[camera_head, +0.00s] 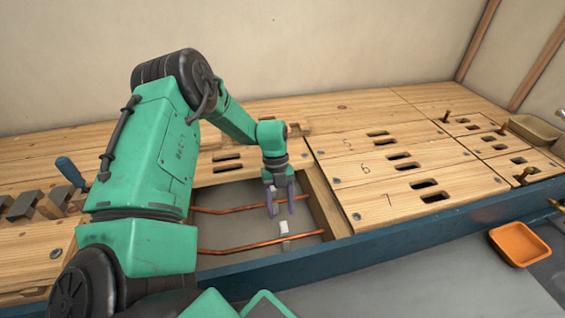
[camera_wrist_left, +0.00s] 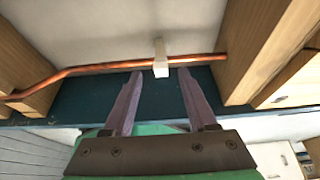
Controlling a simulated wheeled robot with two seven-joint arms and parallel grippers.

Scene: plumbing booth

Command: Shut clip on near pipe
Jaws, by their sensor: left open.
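In the head view two copper pipes run across an open bay in the wooden deck. The near pipe (camera_head: 245,247) carries a small white clip (camera_head: 284,229) that stands up from it. The far pipe (camera_head: 235,209) passes behind my left gripper (camera_head: 280,204). That gripper is open and points down, its purple fingers above the bay. In the left wrist view the clip (camera_wrist_left: 160,58) crosses the near pipe (camera_wrist_left: 100,67), lying between and just beyond the open fingertips (camera_wrist_left: 160,71). The clip looks apart from both fingers. I cannot tell whether its latch is closed. My right gripper is out of view.
Wooden side walls (camera_head: 325,203) and a blue front rail (camera_head: 400,228) border the bay. Slotted numbered boards (camera_head: 425,192) lie to the right. An orange tray (camera_head: 519,244) sits at front right. A blue-handled tool (camera_head: 70,170) is at the left.

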